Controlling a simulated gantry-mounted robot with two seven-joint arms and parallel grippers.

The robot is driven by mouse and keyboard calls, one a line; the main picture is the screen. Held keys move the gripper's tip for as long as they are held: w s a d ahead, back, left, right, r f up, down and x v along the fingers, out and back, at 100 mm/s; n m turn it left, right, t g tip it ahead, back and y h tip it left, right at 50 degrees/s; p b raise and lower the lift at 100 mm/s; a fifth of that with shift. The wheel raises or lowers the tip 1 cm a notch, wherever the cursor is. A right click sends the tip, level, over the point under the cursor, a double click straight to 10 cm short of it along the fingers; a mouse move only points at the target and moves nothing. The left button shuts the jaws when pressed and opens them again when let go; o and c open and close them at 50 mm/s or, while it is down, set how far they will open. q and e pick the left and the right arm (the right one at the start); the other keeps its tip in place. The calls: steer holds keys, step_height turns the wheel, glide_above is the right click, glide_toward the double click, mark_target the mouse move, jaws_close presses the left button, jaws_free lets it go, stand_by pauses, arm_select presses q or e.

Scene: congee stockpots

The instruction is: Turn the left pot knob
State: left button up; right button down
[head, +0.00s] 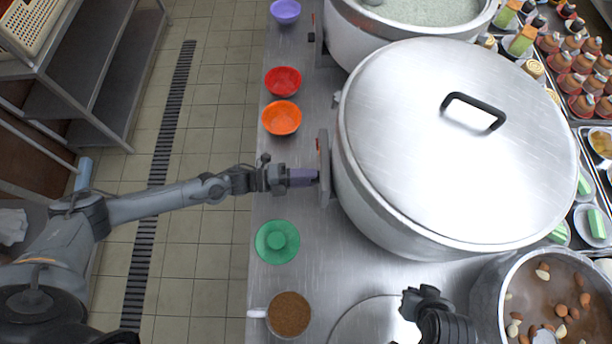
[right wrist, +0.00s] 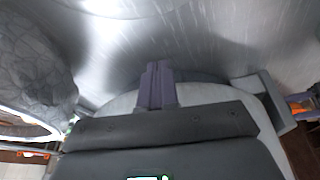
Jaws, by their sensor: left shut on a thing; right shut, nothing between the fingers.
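A large steel pot (head: 375,205) with a closed lid (head: 450,150) and black handle stands on the steel counter. A grey control box (head: 323,150) is on its left side. My left gripper (head: 314,177) reaches in from the left and is shut at the face of this box, on its knob; the fingers hide the knob, so its angle cannot be told. My right gripper (head: 425,300) is low in the head view, in front of the pot. In the right wrist view its purple fingers (right wrist: 157,86) are together and empty.
On the counter's left strip are a purple bowl (head: 285,11), a red bowl (head: 283,80), an orange bowl (head: 281,118), a green dish (head: 277,242) and a cup of brown contents (head: 289,313). An open pot of eggs (head: 550,300) stands at lower right.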

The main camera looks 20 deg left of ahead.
arm_select(q)
steer(key=o, duration=1)
steer(key=shift+o, duration=0.2)
steer(key=shift+a, duration=0.1)
steer(key=v, duration=1)
steer(key=shift+s+a+b, duration=0.2)
steer(key=shift+a+b, duration=0.1)
